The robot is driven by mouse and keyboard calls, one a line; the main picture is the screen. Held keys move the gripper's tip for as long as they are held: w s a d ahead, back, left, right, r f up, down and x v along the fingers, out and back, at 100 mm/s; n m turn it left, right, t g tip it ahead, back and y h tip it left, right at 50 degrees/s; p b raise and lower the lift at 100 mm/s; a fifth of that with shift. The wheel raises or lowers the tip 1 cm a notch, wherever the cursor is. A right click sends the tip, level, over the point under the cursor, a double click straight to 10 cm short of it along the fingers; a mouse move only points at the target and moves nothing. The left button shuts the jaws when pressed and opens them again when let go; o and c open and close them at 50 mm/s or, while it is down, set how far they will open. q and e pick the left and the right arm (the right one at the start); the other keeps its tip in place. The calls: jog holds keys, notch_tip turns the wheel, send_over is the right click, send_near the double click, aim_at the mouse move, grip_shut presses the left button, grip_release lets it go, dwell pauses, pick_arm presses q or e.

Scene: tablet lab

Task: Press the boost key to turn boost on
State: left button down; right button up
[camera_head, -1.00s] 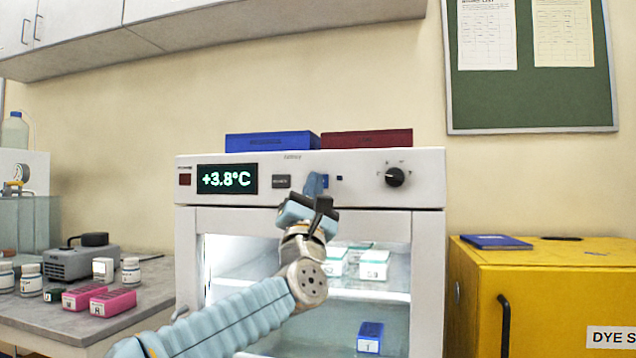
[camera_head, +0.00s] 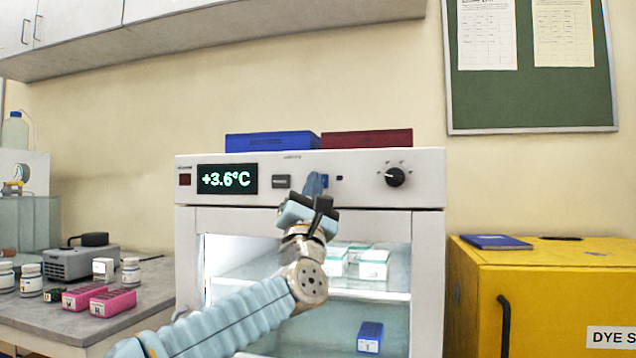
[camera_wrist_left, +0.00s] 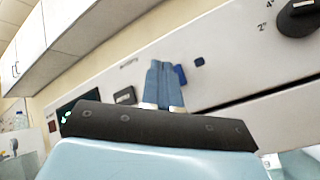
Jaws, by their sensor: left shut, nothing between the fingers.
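The white refrigerator's front panel (camera_head: 360,165) holds a grey key (camera_head: 281,181), whose label I cannot read. To its right is a blue key, mostly hidden behind my left gripper in the head view; its edge shows in the left wrist view (camera_wrist_left: 181,75). I cannot read which is the boost key. A small dark blue square (camera_head: 339,179) sits right of the blue key. My left gripper (camera_head: 316,183) is shut and empty, its blue fingertips at the panel over the blue key's left part. I cannot tell whether they touch. My right gripper is not in view.
The panel also has a display (camera_head: 227,179) reading +3.6°C and a black knob (camera_head: 395,177). Blue and dark red boxes (camera_head: 366,138) lie on top. A yellow cabinet (camera_head: 560,290) stands right; a grey bench (camera_head: 150,295) with bottles and pink racks is left.

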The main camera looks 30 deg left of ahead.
pick_arm(q)
jog(key=shift+w, duration=0.1)
jog(key=shift+w+a, duration=0.1)
jog(key=shift+w, duration=0.25)
jog(key=shift+w, duration=0.1)
dwell(0.4)
jog(key=shift+s+b, duration=0.55)
jog(key=shift+b, duration=0.45)
